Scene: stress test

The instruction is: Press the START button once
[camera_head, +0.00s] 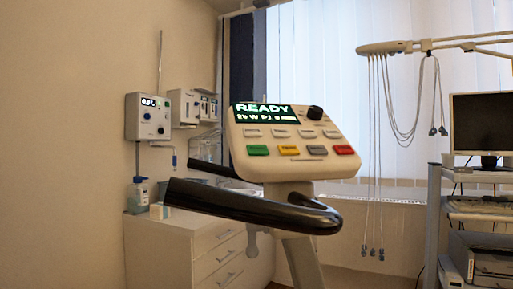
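A white control console (280,142) stands at the middle of the head view on a pale post. Its dark display (265,114) reads READY, with a second line of smaller text. A black knob (315,113) sits right of the display. Below is a row of small pale buttons, then a bottom row with a green button (257,150), an orange button (288,150), a grey button (317,150) and a red button (344,150). The button labels are too small to read, so I cannot tell which says START. Neither of my grippers is in view.
A black handlebar (255,207) curves in front of and below the console. A white drawer cabinet (180,245) stands left, with a bottle (138,194) on it. Wall devices (148,117) hang above. A cart with a monitor (487,123) is right; cables (378,150) hang beside it.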

